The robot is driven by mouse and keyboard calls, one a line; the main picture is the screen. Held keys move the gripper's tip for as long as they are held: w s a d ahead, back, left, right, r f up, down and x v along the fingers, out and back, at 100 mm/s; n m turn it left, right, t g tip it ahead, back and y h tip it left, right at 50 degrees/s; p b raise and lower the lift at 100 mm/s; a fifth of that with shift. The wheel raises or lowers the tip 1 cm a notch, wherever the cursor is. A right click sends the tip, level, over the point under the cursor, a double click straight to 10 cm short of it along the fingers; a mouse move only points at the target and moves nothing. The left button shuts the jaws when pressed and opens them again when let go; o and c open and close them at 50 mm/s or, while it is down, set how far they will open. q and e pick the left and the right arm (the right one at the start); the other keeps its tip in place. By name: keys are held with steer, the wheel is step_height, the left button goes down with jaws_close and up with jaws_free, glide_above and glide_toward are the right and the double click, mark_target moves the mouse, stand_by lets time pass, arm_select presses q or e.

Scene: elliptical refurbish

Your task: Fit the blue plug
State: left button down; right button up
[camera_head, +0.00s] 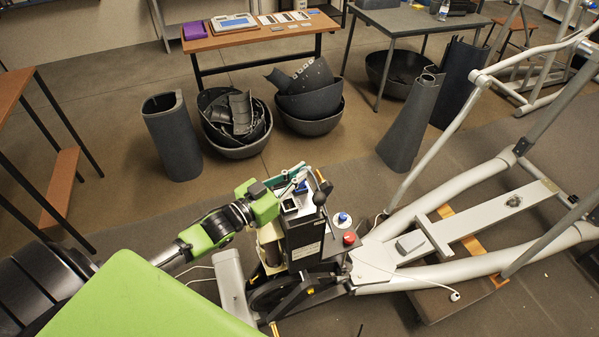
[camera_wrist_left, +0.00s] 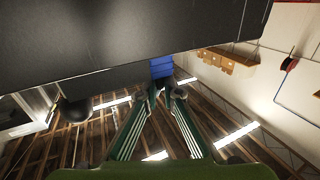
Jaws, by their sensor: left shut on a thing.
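My left gripper (camera_head: 294,181) reaches in from the left to the top of the dark upright console of the elliptical machine (camera_head: 303,238). Its green fingers (camera_wrist_left: 165,92) come together at the blue plug (camera_wrist_left: 161,67) in the left wrist view and are shut on it. The blue plug (camera_head: 301,187) shows only as a small patch at the fingertips in the head view. In the wrist view it lies against the edge of a dark panel (camera_wrist_left: 110,40); whether it is seated is hidden. My right gripper is not in view.
A blue knob (camera_head: 343,218) and a red button (camera_head: 349,238) sit on a small shelf right of the console. White frame rails (camera_head: 445,200) extend right. Dark shell parts (camera_head: 235,120) and a wooden table (camera_head: 260,34) stand behind. Floor between is clear.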

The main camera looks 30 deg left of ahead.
arm_select(q)
steer(key=shift+f, duration=0.15)
steer(key=c, duration=2.1)
jaws_free()
steer(key=shift+c, duration=0.2)
steer(key=v, duration=1.2)
